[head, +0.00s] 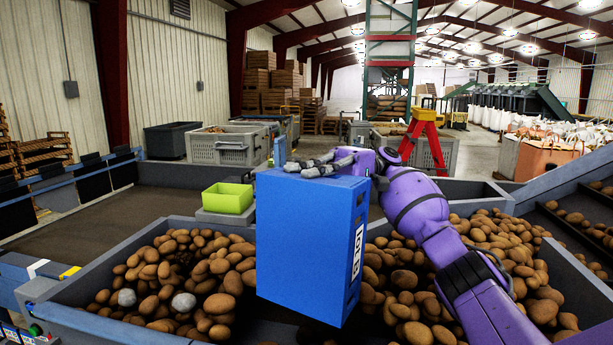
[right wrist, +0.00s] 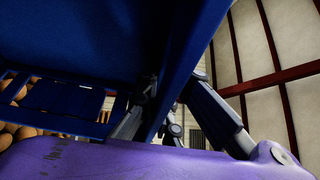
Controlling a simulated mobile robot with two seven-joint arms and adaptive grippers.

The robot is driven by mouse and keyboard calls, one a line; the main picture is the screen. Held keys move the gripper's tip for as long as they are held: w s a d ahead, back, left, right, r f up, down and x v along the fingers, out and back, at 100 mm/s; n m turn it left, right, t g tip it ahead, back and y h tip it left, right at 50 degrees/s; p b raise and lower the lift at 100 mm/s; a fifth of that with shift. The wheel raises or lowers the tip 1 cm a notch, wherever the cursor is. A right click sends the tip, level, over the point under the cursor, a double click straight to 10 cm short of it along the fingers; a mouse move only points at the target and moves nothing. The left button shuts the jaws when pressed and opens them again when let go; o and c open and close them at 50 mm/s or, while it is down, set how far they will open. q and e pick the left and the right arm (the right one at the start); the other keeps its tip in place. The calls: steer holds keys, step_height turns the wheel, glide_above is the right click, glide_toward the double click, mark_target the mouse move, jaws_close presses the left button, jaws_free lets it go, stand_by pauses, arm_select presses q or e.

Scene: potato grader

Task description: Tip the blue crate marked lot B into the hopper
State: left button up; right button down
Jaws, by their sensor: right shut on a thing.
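The blue crate (head: 308,245) is in the middle of the head view, turned up on its side with a broad, plain blue face towards me. Its lot B label (head: 358,250) reads sideways on the narrow right face. My right gripper (head: 318,165) is at the crate's top edge, shut on it. In the right wrist view, the fingers (right wrist: 172,105) lie on either side of a blue crate wall (right wrist: 185,75). The crate's inside is hidden in the head view. Potatoes lie in a grey-walled bin (head: 80,322) below; I cannot tell whether this is the hopper. My left gripper is not in view.
Potatoes (head: 185,270) lie left of the crate, with two grey lumps (head: 183,302) among them. More potatoes (head: 515,255) lie to the right, under my right arm. A lime-green box (head: 227,198) stands behind. A dark flat belt (head: 110,215) at the left is clear.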

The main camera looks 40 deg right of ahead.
mark_target(293, 179)
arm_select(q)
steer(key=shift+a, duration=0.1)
arm_select(e)
steer(key=shift+r, duration=0.2)
